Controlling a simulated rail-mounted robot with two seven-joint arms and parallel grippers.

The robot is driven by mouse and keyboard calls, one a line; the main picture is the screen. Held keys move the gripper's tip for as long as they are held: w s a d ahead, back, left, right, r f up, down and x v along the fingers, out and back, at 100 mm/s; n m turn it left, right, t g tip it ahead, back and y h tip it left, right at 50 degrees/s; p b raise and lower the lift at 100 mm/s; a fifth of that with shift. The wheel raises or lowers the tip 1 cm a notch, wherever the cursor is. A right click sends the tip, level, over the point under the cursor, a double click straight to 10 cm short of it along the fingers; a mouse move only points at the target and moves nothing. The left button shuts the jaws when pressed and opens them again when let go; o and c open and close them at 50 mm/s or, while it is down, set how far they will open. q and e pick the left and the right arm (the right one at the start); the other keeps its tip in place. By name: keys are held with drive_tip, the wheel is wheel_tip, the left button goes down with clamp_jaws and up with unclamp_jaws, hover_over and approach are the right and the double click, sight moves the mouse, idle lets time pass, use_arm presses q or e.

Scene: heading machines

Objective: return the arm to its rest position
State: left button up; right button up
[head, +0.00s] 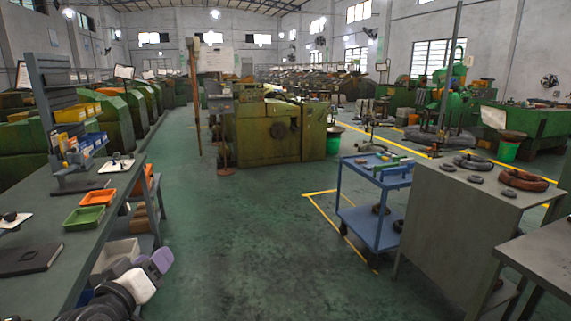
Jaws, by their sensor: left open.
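My left arm comes in at the bottom left, beside the front edge of the long grey workbench (95,225). My left gripper (157,263), with purple-grey parts beyond a white section, is at the end of it, low and close to the bench side. It is open, and I see nothing held in it. My right arm and gripper are not in view.
Green and orange trays (85,218) and a dark notebook (30,258) lie on the bench; bins sit under it. A blue cart (372,205) and a grey cabinet (455,235) bearing dark rings stand right. Green machines (270,135) stand ahead. The middle floor is clear.

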use_arm(q)
drive_tip(key=s+d+f+m+g+y+p, duration=0.1)
drive_tip(key=s+f+m+g+p, duration=0.3)
drive_tip(key=s+f, duration=0.75)
drive_tip(key=s+d+f+g+y+p, duration=0.15)
drive_tip(key=s+f+g, duration=0.35)
drive_tip(key=s+f, duration=0.7)
drive_tip(key=s+d+f+m+g+p, duration=0.2)
drive_tip(key=s+f+g+p, duration=0.4)
drive_tip(key=s, duration=1.1)
wheel_tip(320, 180, up, 37)
drive_tip(key=t+p, duration=0.1)
drive_tip(key=p, duration=3.4)
drive_tip(key=shift+w+a+r+t, duration=0.15)
drive_tip(key=shift+w+t, duration=0.1)
drive_tip(key=shift+t, duration=0.05)
